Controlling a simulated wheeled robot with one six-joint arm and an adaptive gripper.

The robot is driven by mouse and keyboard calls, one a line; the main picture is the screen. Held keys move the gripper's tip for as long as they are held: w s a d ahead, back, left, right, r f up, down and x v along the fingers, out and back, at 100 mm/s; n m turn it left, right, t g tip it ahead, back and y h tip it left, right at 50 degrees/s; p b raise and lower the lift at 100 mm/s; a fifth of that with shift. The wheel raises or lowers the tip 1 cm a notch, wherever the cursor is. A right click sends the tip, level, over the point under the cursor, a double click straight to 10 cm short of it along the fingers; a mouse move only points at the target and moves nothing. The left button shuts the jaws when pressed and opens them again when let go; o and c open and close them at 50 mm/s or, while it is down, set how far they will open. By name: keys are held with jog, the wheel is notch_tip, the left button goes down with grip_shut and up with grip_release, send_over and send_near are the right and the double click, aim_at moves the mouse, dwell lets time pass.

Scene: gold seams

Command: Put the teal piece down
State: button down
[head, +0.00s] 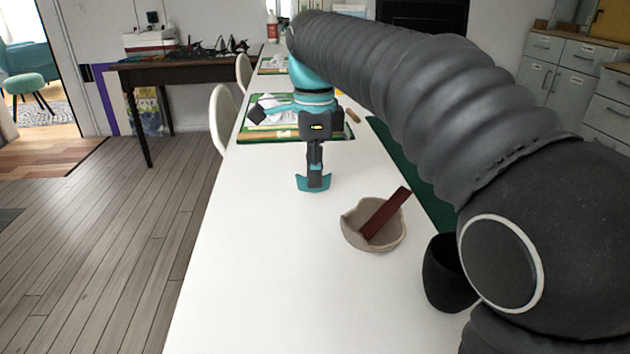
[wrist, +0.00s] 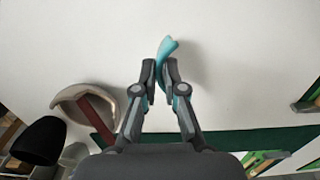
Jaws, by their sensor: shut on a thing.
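The teal piece (head: 313,184) is a small curved shard over the white table in the head view. My gripper (head: 314,168) points down above it and is shut on it. In the wrist view the teal piece (wrist: 166,50) stands between the two fingertips (wrist: 161,75) and pokes out past them. The piece is close to the table top; I cannot tell whether it touches. The part between the fingers is hidden.
A broken beige bowl (head: 352,231) with a dark red strip (head: 385,213) across it stands nearer and to the right. A black cup (head: 447,278) is beside my arm. A green mat (head: 425,190) lies along the right. The white table (head: 260,250) is clear at left and front.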

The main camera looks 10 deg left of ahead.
jog(key=shift+f, duration=0.7)
jog(key=shift+f, duration=0.1)
jog(key=c, duration=1.2)
grip_release()
jog(key=shift+c, duration=0.2)
